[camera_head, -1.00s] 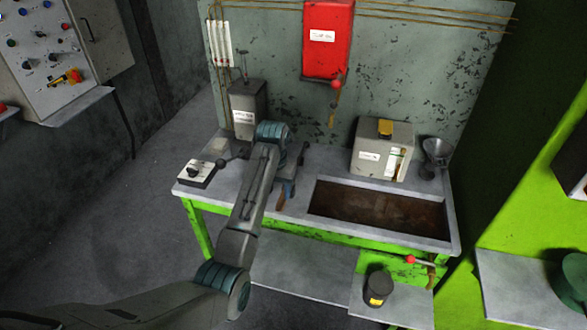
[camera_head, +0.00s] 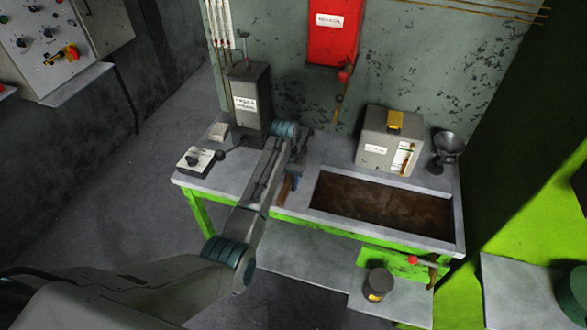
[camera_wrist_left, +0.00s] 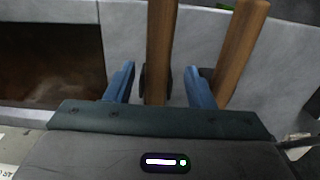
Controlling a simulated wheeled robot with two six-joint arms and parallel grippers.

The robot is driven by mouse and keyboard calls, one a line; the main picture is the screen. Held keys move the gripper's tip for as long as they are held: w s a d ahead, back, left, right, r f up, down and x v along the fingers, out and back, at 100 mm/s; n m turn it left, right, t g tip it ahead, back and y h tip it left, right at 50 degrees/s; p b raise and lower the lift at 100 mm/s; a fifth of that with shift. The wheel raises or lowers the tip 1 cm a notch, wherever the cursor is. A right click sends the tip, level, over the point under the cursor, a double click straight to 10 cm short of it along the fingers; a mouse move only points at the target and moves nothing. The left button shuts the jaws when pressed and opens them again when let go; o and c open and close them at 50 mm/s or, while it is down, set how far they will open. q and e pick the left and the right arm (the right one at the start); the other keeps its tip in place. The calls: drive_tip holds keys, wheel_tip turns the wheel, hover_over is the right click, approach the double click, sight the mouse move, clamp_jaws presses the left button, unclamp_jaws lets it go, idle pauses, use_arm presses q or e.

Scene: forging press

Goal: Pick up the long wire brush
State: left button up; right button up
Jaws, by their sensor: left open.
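Two wooden handles show in the left wrist view. One handle (camera_wrist_left: 160,40) lies between the two blue fingers of my left gripper (camera_wrist_left: 159,78), and the other handle (camera_wrist_left: 241,50) is just right of the right finger. The gripper is open, with a gap at each side of the middle handle. I cannot tell which handle belongs to the long wire brush; no bristles show. In the head view my left gripper (camera_head: 294,180) is low at the bench's front left of the basin, partly hidden by my arm, with a brown handle (camera_head: 284,192) beside it. My right gripper is not in view.
The sunken basin (camera_head: 458,236) fills the bench's right part. A grey box (camera_head: 375,140), a metal funnel cup (camera_head: 447,150), a tall grey unit (camera_head: 250,95) and a small lever box (camera_head: 194,162) stand around it. A dark canister (camera_head: 379,283) is on the lower shelf.

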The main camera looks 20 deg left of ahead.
sight(288, 183)
use_arm(q)
drive_tip(key=shift+d+f+p, duration=0.2)
drive_tip(key=shift+f+p, duration=0.15)
drive_tip(key=shift+f, duration=1.05)
drive_tip(key=shift+s+f, duration=0.1)
drive_tip(key=shift+f, duration=0.05)
drive_tip(key=c, duration=1)
clamp_jaws()
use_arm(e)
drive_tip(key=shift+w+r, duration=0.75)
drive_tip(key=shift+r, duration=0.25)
